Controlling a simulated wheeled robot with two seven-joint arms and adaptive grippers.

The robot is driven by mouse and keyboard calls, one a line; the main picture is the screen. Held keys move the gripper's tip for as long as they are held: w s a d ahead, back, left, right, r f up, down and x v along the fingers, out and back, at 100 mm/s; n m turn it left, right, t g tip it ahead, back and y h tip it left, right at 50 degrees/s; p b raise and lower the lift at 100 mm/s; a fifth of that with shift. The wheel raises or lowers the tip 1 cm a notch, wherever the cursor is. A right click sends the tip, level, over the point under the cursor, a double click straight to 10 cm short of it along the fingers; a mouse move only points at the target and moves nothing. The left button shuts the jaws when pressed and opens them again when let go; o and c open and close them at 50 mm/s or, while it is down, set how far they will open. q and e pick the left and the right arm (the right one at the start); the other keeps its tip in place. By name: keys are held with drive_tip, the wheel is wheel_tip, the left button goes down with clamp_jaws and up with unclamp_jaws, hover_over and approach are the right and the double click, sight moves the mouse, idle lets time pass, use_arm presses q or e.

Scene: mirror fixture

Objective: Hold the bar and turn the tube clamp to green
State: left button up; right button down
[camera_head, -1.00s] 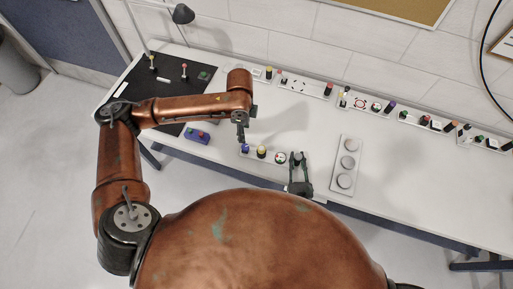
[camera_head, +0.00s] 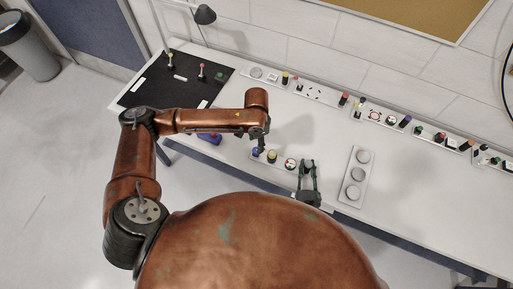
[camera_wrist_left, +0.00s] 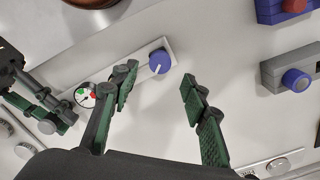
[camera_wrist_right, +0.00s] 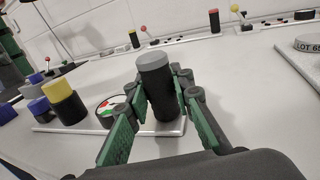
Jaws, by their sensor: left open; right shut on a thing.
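A white strip (camera_head: 262,163) near the table's front edge carries a row of parts: a blue knob (camera_wrist_left: 159,61) with a white mark, a yellow-topped post (camera_wrist_right: 65,100), a red, green and white dial (camera_wrist_right: 107,109) and a dark upright post with a grey top (camera_wrist_right: 157,90). Which are the bar and the tube clamp, I cannot tell. My right gripper (camera_head: 309,176) is shut on the dark post, fingers on both sides in the right wrist view. My left gripper (camera_head: 262,146) is open and empty above the blue-knob end; its finger hides the yellow post in the left wrist view.
A white plate with round grey discs (camera_head: 354,176) stands right of my right gripper. A blue box with red (camera_head: 209,138) lies to the left. Several fixtures with small parts (camera_head: 384,118) line the wall. A black mat (camera_head: 165,90) covers the back left.

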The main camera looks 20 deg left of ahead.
sight(256, 151)
use_arm(q)
drive_tip(key=shift+f, duration=2.65)
drive_tip(key=shift+c, duration=0.4)
clamp_jaws()
